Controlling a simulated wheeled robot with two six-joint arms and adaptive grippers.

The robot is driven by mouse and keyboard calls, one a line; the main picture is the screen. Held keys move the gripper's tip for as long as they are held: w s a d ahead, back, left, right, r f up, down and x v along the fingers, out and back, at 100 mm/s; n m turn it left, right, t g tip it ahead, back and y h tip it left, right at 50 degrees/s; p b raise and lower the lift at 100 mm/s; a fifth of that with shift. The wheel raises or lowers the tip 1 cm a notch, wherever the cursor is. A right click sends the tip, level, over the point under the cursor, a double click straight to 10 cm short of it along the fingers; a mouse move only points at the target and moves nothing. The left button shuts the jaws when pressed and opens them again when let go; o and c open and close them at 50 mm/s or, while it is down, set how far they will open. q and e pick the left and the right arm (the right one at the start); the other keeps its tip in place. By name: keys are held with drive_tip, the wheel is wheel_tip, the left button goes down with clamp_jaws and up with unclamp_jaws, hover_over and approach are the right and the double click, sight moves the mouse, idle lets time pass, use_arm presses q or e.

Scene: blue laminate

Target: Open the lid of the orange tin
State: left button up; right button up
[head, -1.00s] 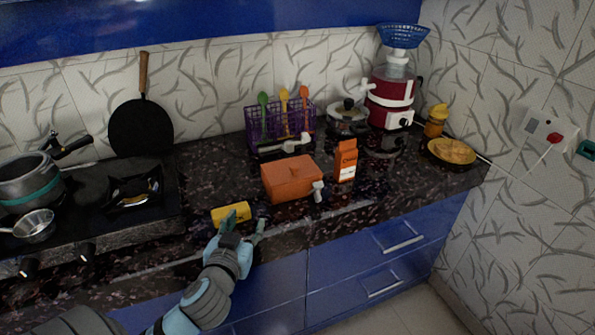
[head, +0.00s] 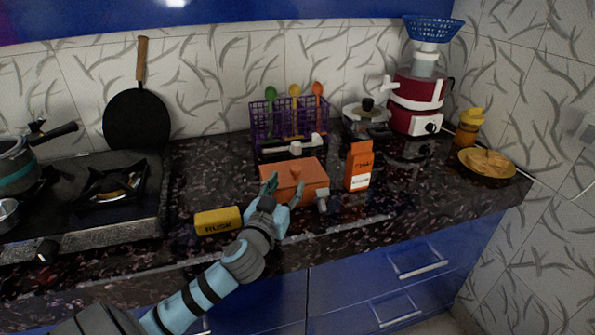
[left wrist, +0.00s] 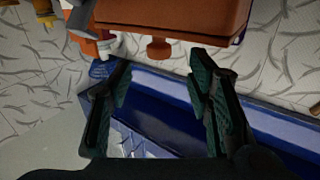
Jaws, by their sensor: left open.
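The orange tin (head: 313,175) sits closed on the dark speckled counter, with a small knob (head: 294,169) on its lid. In the left wrist view the tin (left wrist: 185,18) fills the top edge, with a round orange knob (left wrist: 158,48) below it. My left gripper (head: 287,190) is open and empty at the tin's front, covering part of its front face in the head view. Its two dark green pads (left wrist: 160,85) show apart in the left wrist view, below the tin. I cannot tell whether they touch it. My right gripper is not in view.
A yellow rusk packet (head: 218,221) lies left of my gripper. An orange carton (head: 359,167) stands close right of the tin, and a pale grey object (head: 322,200) is at the tin's front right corner. A purple rack (head: 284,122) stands behind.

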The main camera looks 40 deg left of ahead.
sight(294, 173)
use_arm(q)
drive_tip(key=x, duration=0.8)
drive_tip(key=shift+d, duration=0.1)
clamp_jaws()
